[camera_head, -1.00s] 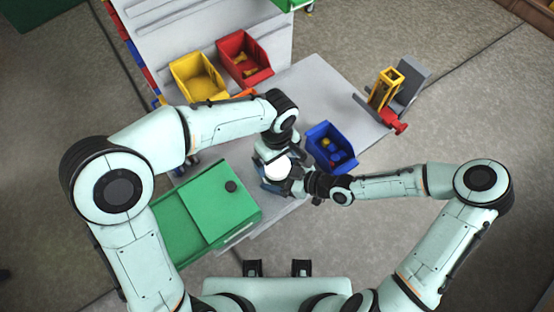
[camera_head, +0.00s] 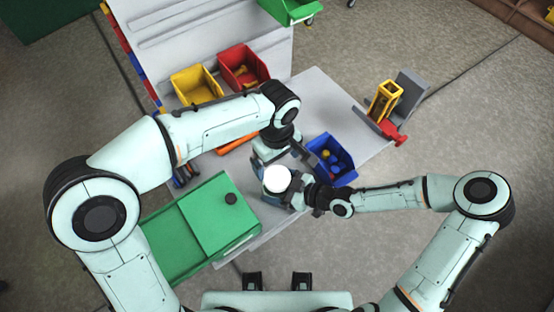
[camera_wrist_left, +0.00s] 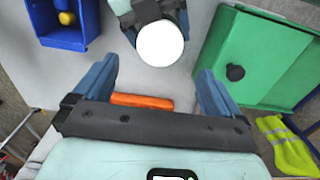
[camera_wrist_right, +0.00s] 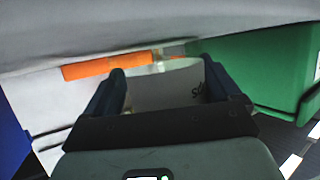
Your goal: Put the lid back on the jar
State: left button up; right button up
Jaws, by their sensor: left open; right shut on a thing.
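A white round lid (camera_head: 277,180) shows from above as a plain disc, held over the front part of the table. It also shows in the left wrist view (camera_wrist_left: 160,45). My right gripper (camera_wrist_right: 163,78) is shut on the pale jar (camera_wrist_right: 165,88), which has dark lettering on its side. The lid appears to sit on top of the jar, but the seam between them cannot be made out. My left gripper (camera_wrist_left: 157,72) is open and empty, with the lid beyond its fingertips. In the head view my left gripper (camera_head: 279,160) is just behind the lid.
A green box (camera_head: 215,215) stands left of the jar. A blue bin (camera_head: 332,160) with small balls is to its right. An orange piece (camera_wrist_left: 142,101) lies on the table. Yellow (camera_head: 196,84) and red (camera_head: 243,64) bins stand at the back.

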aim_at(277, 177)
pick_arm(q)
jog(key=shift+f, duration=0.1)
jog(key=shift+f, duration=3.95)
jog(key=c, duration=1.1)
jog(key=o, duration=1.1)
jog(key=shift+o, duration=0.2)
jog(key=shift+r, duration=2.3)
notch_tip(277, 177, up, 12)
